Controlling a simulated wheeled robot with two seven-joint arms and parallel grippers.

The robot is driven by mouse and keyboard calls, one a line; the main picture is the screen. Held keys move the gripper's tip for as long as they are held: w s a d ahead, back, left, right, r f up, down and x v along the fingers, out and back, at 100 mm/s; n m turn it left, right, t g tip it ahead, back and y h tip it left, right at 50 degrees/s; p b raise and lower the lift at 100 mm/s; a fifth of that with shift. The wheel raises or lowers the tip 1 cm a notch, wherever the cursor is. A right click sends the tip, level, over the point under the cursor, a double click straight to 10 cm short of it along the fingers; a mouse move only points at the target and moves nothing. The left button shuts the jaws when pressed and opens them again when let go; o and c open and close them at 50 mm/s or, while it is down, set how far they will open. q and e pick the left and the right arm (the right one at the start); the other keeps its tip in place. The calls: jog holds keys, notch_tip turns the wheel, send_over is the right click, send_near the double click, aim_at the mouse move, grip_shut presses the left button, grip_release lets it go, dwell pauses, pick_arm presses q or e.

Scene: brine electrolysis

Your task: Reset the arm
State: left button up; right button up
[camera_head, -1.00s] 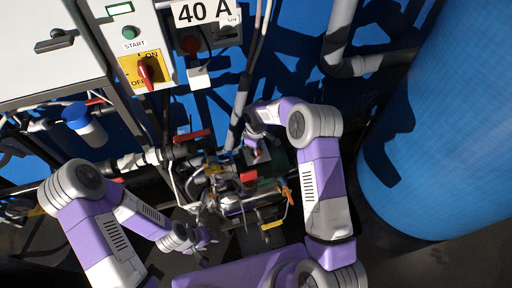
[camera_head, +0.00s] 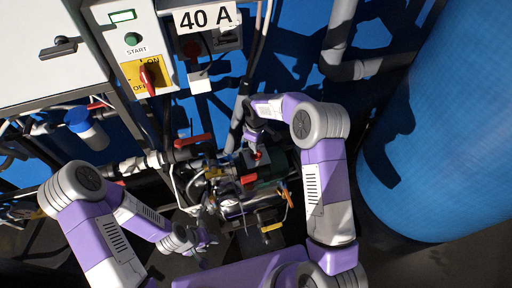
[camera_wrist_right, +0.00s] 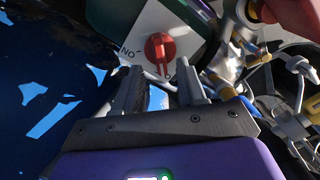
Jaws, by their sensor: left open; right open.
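My right gripper (camera_head: 252,138) reaches in from the right above the pipework. In the right wrist view, its two fingers (camera_wrist_right: 160,92) are apart with nothing between them. A red rotary knob (camera_wrist_right: 160,50) on a white plate (camera_wrist_right: 135,30) lies just beyond the fingertips, apart from them. The knob also shows small in the head view (camera_head: 258,155). My left gripper (camera_head: 205,240) is low, left of the pipework, open; its fingers are small and dark there.
A grey control cabinet (camera_head: 45,40) with a green START button (camera_head: 131,39) and a red-yellow switch (camera_head: 148,76) stands at upper left. Pipes and red-handled valves (camera_head: 192,141) crowd the middle. A large blue tank (camera_head: 450,130) stands on the right.

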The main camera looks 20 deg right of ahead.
jog(key=shift+r, duration=1.1)
